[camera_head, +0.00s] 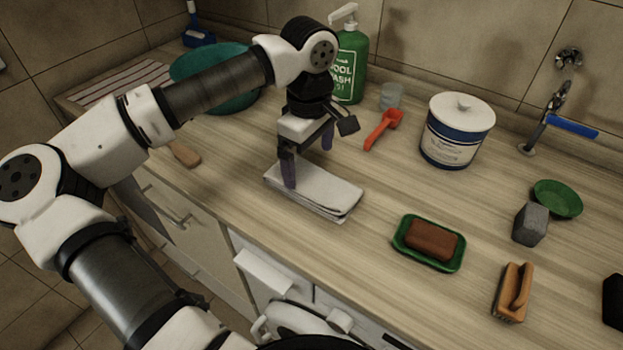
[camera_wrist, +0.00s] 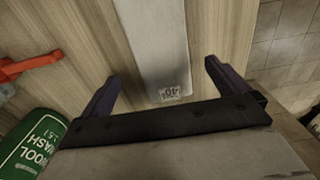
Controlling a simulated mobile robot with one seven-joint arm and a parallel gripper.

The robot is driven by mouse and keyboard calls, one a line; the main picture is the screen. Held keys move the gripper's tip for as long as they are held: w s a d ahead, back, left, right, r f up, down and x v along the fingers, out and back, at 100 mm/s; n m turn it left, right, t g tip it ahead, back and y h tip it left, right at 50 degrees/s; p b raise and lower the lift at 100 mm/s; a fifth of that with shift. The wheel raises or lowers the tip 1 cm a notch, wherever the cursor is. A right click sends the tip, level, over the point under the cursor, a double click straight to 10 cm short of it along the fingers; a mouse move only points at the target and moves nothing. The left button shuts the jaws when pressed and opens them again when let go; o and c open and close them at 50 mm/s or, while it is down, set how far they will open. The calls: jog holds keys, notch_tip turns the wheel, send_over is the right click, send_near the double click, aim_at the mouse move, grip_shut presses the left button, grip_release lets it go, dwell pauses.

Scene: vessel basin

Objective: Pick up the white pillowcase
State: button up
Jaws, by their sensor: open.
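The white pillowcase (camera_head: 318,192) lies folded flat on the wooden counter, near its front edge. In the wrist view the pillowcase (camera_wrist: 158,42) runs as a pale strip between the fingers, with a small printed label near its lower end. My gripper (camera_head: 307,164) is over the far left part of the pillowcase, pointing down. In the wrist view my gripper (camera_wrist: 160,85) is open, with one dark purple finger on each side of the cloth and a gap to it. I cannot tell whether the fingertips touch the counter.
A green dish with brown soap (camera_head: 431,240), a grey block (camera_head: 530,224) and a brush (camera_head: 512,291) are to the right. A teal basin (camera_head: 236,98) is back left.

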aim_at(311, 176)
jog(key=f, duration=0.1)
jog(key=f+p, duration=0.1)
jog(key=f, duration=0.1)
jog(key=f+p, duration=0.1)
jog(key=shift+s+d+f, duration=0.2)
jog(key=shift+s+f, duration=0.1)
jog(key=shift+s, duration=0.1)
jog(key=shift+f, duration=0.5)
jog(key=shift+c, duration=0.3)
jog(key=c, duration=1.1)
